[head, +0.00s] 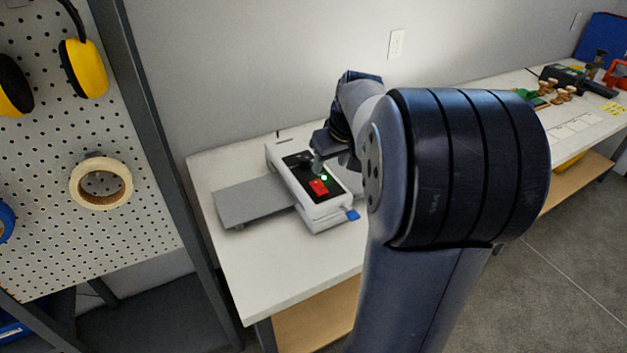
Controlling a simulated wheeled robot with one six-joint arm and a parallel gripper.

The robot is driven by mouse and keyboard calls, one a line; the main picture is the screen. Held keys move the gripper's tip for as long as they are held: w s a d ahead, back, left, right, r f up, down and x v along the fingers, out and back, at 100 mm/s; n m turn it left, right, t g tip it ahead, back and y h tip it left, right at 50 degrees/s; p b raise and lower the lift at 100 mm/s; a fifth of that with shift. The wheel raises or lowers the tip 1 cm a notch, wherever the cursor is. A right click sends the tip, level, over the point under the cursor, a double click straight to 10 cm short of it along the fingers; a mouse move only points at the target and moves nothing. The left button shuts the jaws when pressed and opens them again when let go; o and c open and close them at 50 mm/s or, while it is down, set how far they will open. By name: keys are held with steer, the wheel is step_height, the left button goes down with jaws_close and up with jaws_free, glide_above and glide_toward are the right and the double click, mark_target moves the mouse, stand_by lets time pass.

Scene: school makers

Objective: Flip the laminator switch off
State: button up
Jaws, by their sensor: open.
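The laminator (325,212) is a white machine with a black top panel on the white bench, with a grey tray (255,201) on its left side. A red switch (318,187) sits on the panel, with a small green light (323,177) just behind it. My gripper (316,166) is over the panel, just behind the switch and light, pointing down. It is open, with nothing seen in it. The fingertips are small and dark in this view, and I cannot tell whether they touch the panel. The switch is in plain view; part of the panel behind it is hidden by my gripper.
The bench (270,270) has bare room in front of the laminator. A pegboard (130,215) with ear muffs (86,68) and a tape roll (76,190) stands at the left. Tools and small parts lie on the bench at the far right.

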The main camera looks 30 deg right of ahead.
mark_target(320, 187)
steer(key=x, duration=1)
steer(key=shift+s, duration=0.1)
steer(key=shift+c, duration=0.3)
